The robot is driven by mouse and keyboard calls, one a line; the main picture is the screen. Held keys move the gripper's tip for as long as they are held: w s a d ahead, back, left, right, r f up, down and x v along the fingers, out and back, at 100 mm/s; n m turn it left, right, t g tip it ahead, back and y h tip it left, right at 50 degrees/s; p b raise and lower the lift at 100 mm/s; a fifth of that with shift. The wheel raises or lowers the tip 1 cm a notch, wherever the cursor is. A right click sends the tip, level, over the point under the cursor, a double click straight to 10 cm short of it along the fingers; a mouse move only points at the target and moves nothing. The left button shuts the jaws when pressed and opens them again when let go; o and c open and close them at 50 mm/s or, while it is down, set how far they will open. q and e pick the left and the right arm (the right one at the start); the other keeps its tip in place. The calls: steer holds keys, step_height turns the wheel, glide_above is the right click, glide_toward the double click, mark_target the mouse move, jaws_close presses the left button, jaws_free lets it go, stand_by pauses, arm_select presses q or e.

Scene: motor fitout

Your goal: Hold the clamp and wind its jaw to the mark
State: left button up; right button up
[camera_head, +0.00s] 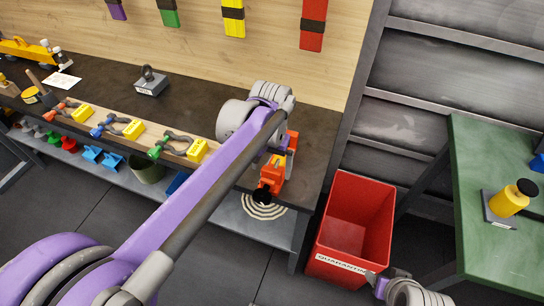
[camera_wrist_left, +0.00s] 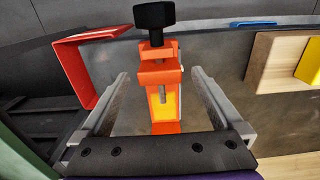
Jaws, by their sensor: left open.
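The orange clamp (camera_head: 271,178) stands at the right end of the dark workbench, near its front edge. In the left wrist view the clamp (camera_wrist_left: 158,75) shows a black knob (camera_wrist_left: 154,15) on a threaded screw, with a yellow patch inside its frame. My left gripper (camera_head: 279,148) is at the clamp in the head view. In the wrist view its two fingers (camera_wrist_left: 160,88) are open, one on each side of the clamp, with gaps visible. My right gripper (camera_head: 378,284) shows only partly at the lower right, by the red bin; its fingers are unclear.
A red quarantine bin (camera_head: 357,215) stands right of the workbench (camera_head: 215,100). A green table (camera_head: 490,255) carries a yellow item with a black top (camera_head: 511,198). Coloured clamps and yellow blocks line a wooden board (camera_head: 120,127) left of my left arm. A padlock-shaped weight (camera_head: 150,83) sits behind.

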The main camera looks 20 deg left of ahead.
mark_target(271, 177)
arm_select(q)
steer(key=shift+f, duration=2.65)
jaws_close()
steer(key=c, duration=0.7)
jaws_free()
steer(key=c, duration=0.8)
